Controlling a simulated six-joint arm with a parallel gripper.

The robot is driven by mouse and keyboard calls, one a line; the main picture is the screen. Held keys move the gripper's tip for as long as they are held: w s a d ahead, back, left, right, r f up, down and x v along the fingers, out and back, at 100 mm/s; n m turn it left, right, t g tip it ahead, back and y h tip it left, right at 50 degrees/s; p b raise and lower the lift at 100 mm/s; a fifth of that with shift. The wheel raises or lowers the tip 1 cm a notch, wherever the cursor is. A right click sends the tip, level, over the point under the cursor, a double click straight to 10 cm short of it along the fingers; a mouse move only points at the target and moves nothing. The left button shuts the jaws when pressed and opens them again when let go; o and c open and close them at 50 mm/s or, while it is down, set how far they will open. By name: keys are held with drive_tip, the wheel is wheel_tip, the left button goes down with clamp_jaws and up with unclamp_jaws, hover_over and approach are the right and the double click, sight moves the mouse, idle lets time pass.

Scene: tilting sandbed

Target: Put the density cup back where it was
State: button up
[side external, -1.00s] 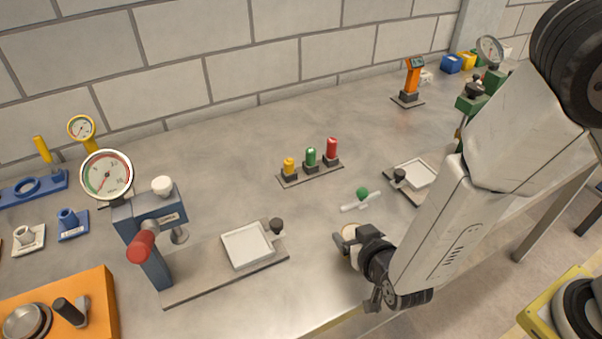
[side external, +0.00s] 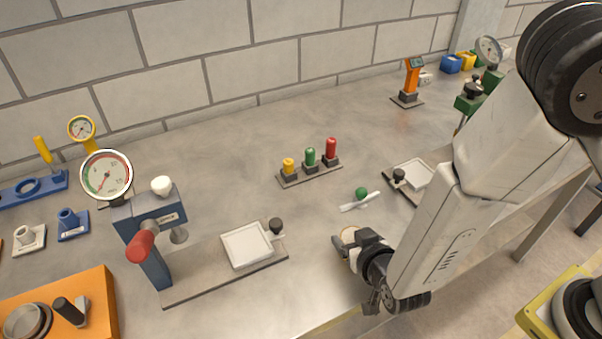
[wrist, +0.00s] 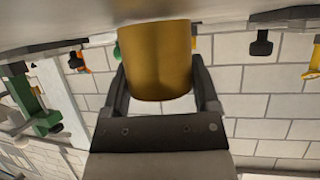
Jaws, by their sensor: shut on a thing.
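The density cup is a brass-coloured cylinder (wrist: 155,60), held between the two dark fingers in the wrist view. In the side view only its pale round top (side external: 349,235) shows; my gripper hides the rest. My gripper (side external: 346,245) is shut on the cup near the front edge of the bench, and it also shows in the wrist view (wrist: 160,88). The cup is at or just above the bench top; I cannot tell whether it touches. No clearly marked spot for it shows.
A white stick with a green knob (side external: 361,193) lies just behind the cup. A plate with a white tray (side external: 247,246) and a gauge press (side external: 150,225) stand left. Another tray (side external: 412,175) sits behind right. Bare bench lies between.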

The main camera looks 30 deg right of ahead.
drive_tip(key=shift+d+f, duration=0.15)
drive_tip(key=shift+f, duration=0.4)
drive_tip(key=o, duration=1.3)
drive_tip(key=shift+s, duration=0.1)
drive_tip(key=shift+w+r+v, duration=0.1)
drive_tip(key=shift+r+v, duration=0.05)
drive_tip(key=shift+v, duration=1.95)
drive_tip(key=shift+w+r+v, duration=0.1)
drive_tip(key=shift+r+v, duration=0.1)
drive_tip(key=shift+v, duration=1.85)
